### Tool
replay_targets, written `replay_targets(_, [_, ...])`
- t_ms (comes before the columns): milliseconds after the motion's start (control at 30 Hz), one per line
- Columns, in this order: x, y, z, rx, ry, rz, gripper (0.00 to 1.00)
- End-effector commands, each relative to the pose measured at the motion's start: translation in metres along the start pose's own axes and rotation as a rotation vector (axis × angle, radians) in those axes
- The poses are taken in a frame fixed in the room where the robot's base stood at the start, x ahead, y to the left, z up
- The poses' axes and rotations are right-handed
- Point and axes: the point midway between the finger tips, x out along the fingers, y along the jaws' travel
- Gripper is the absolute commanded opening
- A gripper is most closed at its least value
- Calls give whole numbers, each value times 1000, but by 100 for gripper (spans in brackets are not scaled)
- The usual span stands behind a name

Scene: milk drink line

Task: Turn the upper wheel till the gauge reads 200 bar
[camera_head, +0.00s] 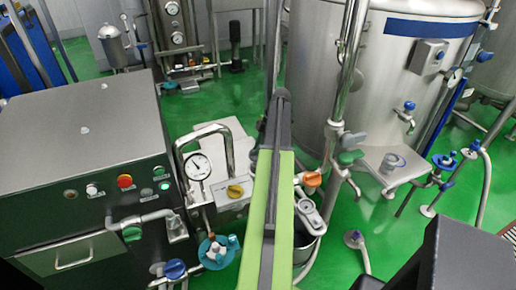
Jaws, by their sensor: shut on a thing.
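The round white pressure gauge (198,167) stands on a pipe beside the steel cabinet, left of my arm. Its dial faces me, but its figures and exact reading are too small to make out. Below it is a teal-blue handwheel (219,251) with small pale and reddish parts at its centre. A darker blue knob (175,269) sits lower and to the left. I cannot tell for sure which of these is the upper wheel. My green and grey arm crosses the middle of the view, just right of the teal wheel. I cannot make out my gripper or its fingertips.
The steel cabinet (85,130) with buttons fills the left. A large steel tank (400,85) stands behind right. Green floor (385,235) is open between pipes and valves.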

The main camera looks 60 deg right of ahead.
Motion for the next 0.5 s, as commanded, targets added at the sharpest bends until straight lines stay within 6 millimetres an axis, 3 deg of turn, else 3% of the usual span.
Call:
replay_targets(267, [1, 1, -3, 24, 1, 13, 0])
replay_targets(500, [1, 0, -4, 144, 2, 64, 0])
